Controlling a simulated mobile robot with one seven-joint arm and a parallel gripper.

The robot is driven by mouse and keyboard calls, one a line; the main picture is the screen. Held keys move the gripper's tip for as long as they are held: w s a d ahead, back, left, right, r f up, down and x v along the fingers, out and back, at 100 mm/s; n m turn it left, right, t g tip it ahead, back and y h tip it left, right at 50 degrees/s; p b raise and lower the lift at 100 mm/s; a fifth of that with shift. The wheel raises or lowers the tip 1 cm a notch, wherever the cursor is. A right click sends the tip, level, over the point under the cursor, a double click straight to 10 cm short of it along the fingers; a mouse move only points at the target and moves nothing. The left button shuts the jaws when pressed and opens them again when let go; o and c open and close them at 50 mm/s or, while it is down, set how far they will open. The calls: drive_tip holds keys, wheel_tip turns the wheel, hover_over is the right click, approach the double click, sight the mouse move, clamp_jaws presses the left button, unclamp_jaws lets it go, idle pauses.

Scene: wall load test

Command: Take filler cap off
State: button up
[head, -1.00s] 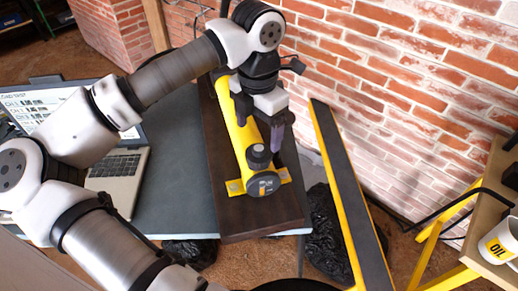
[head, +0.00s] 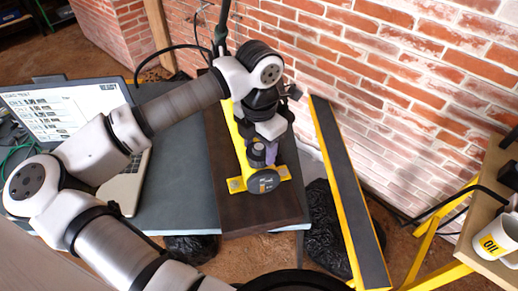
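A yellow cylinder (head: 240,146) with a dark round end face (head: 263,181) lies on a dark brown board. The black filler cap (head: 257,154) stands up from the cylinder near its front end. My gripper (head: 271,154) points down right at the cap, with a purple-grey finger showing just right of and behind it. The other finger is hidden, so I cannot tell whether the fingers touch the cap or how far apart they are.
A laptop (head: 65,115) sits on the grey table (head: 185,150) at left. A brick wall (head: 400,100) rises behind. A yellow-edged dark beam (head: 347,190) leans right of the board. A white OIL mug (head: 497,238) stands on a wooden shelf at far right.

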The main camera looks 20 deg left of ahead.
drive_tip(key=c, duration=0.3)
drive_tip(key=shift+r, duration=0.1)
